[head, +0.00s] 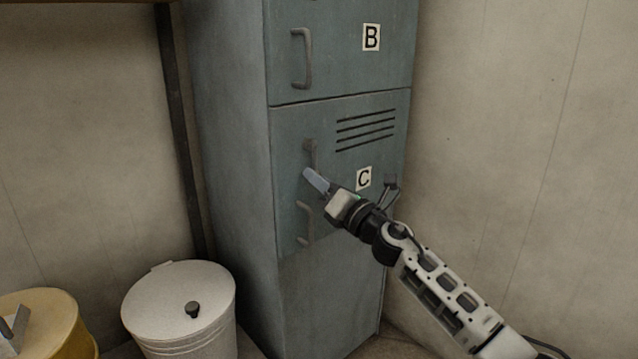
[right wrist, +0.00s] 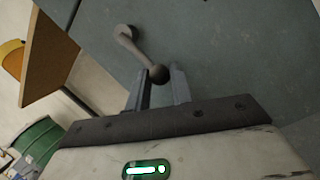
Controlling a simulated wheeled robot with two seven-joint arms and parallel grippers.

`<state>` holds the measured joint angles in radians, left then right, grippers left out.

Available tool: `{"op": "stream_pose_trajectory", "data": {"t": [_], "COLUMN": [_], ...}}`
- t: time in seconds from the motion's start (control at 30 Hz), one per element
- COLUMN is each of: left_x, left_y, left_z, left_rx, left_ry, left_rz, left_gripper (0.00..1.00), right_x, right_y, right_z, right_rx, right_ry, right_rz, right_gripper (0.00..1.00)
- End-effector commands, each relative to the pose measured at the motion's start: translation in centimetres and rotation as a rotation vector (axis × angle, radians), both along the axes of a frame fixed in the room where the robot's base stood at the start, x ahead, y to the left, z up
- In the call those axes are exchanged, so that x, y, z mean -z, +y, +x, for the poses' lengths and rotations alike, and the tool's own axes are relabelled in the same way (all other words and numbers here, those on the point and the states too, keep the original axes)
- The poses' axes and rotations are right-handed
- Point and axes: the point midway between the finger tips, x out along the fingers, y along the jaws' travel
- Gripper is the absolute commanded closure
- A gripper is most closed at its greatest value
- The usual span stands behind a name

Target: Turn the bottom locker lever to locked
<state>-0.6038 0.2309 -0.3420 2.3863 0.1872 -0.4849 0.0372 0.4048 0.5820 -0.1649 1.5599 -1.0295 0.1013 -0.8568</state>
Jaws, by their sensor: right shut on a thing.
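The bottom locker door (head: 290,125), marked C, is blue-grey and looks closed. Its lever (head: 310,147) is a small brownish-grey arm that points down from its pivot in the head view. My right gripper (head: 312,180) is at the lever's lower end, and its finger hides that end there. In the right wrist view the lever (right wrist: 138,48) runs from its pivot to a round knob, which sits between the fingertips of my right gripper (right wrist: 160,88). The gripper is shut on the knob. My left gripper is not in view.
A fixed pull handle (head: 303,222) is just below the lever. Door B (head: 340,70) is above. A white lidded bin (head: 178,300) and a yellow drum (head: 45,320) stand at lower left. A wall (head: 520,130) rises close on the right.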

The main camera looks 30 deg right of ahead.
Motion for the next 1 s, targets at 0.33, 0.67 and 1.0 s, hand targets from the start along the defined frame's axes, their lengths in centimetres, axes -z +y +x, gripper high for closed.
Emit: {"op": "stream_pose_trajectory", "data": {"t": [0.33,0.67,1.0], "left_x": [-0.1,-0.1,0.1], "left_y": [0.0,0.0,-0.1], "left_z": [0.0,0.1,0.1], "left_rx": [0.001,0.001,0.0], "left_ry": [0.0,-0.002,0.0], "left_rz": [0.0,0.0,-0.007], "left_gripper": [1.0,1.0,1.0], "right_x": [-0.1,0.2,2.3], "right_y": [-0.1,-0.2,-1.7], "right_z": [0.0,-0.5,-6.5], "right_rx": [0.004,0.002,0.003], "right_ry": [-0.002,0.002,0.004], "right_rz": [-0.002,0.0,0.001], "right_gripper": [0.56,0.56,0.56]}}
